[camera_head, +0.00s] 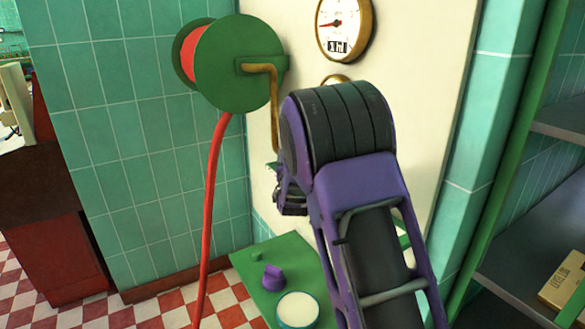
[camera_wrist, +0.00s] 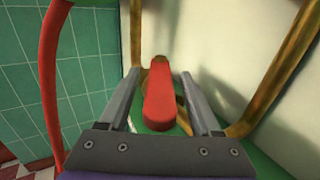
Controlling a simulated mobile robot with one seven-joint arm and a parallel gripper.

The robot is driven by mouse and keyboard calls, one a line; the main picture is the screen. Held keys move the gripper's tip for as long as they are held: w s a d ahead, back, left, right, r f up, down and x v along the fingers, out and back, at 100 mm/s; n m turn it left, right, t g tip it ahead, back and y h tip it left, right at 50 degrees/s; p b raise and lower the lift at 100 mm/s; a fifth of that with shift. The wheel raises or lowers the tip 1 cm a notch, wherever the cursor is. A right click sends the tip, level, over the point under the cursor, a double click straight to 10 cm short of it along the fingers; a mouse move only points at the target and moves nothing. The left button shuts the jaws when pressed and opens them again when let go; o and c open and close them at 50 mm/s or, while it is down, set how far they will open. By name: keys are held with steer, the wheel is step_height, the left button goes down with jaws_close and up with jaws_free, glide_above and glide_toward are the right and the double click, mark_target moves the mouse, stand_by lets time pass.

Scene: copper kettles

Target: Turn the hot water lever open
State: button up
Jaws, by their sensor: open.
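A red lever (camera_wrist: 160,102) shows in the wrist view, its long handle pointing towards the camera. My gripper (camera_wrist: 160,76) is open, with one grey finger on each side of the lever. Narrow gaps show between the lever and the fingers, and I see no clear contact. In the head view my gripper (camera_head: 290,198) is by the pale wall panel (camera_head: 425,130), below a brass pipe (camera_head: 274,110). My purple and black arm hides the lever there.
A green hose reel (camera_head: 238,62) with a red hose (camera_head: 211,210) hangs to the left. A round gauge (camera_head: 345,25) is above my arm. Below is a green surface (camera_head: 258,262) with a purple knob (camera_head: 273,278) and a round white-topped item (camera_head: 297,310). Shelves (camera_head: 535,210) stand at right.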

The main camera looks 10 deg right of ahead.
steer(key=s+a, duration=0.1)
steer(key=s, duration=1.5)
steer(key=shift+s+a+p, duration=0.3)
steer(key=shift+s+a, duration=0.05)
steer(key=shift+s, duration=0.05)
steer(key=shift+c, duration=0.3)
